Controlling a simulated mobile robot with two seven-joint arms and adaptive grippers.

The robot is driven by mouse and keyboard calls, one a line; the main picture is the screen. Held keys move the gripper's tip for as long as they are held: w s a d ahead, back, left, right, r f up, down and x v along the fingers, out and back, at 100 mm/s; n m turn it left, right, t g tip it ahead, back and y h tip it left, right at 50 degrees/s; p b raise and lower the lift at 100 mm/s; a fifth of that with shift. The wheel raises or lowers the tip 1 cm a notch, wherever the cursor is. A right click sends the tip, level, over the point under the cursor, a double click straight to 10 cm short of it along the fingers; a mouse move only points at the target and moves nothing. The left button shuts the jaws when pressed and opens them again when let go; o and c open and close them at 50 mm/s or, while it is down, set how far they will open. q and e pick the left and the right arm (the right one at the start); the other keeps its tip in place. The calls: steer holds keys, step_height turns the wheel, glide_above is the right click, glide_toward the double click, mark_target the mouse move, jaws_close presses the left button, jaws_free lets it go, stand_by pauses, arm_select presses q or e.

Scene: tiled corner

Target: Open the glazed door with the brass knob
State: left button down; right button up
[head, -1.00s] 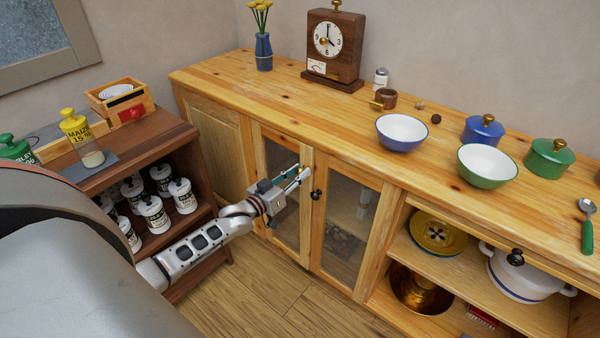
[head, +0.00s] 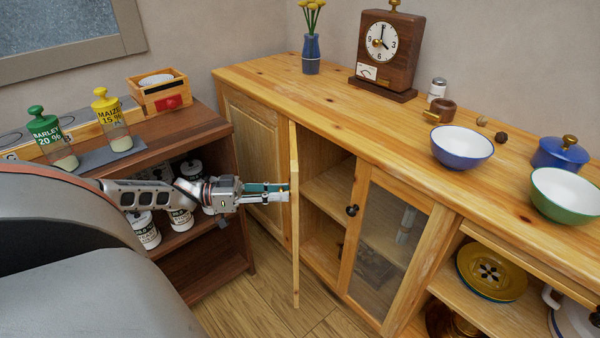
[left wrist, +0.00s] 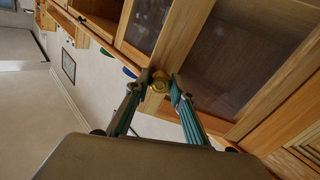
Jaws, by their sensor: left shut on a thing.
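The glazed door (head: 295,240) stands swung out from the wooden cabinet, seen almost edge-on in the head view. Its glass pane shows in the left wrist view (left wrist: 245,55). My left gripper (head: 284,191) is at the door's free-edge side, and its fingers (left wrist: 160,86) are shut on the brass knob (left wrist: 160,80). The cabinet opening behind the door shows a shelf (head: 330,190). My right gripper is not in view.
A second glazed door (head: 385,240) with a dark knob (head: 352,210) is closed to the right. A brown shelf unit (head: 205,270) with several white canisters stands close at the left, under my left arm. Bowls, a clock (head: 388,50) and a vase (head: 311,54) stand on the counter. Floor below the door is clear.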

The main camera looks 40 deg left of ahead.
arm_select(q)
steer(key=shift+s+a+m+g+h+b, duration=0.45)
steer(key=shift+s+a+g+h+b, duration=0.15)
steer(key=shift+a+b, duration=0.25)
steer(key=shift+s+a+m+g+h+b, duration=0.5)
steer(key=shift+s+a+g+b, duration=0.15)
steer(key=shift+a, duration=0.25)
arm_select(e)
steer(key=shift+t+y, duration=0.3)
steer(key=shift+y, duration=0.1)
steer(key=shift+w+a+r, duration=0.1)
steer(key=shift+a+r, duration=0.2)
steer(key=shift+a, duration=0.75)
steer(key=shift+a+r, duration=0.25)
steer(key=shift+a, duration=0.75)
arm_select(q)
steer(key=c, duration=1.7)
jaws_free()
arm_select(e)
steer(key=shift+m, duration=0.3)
arm_select(q)
steer(key=shift+w, duration=0.1)
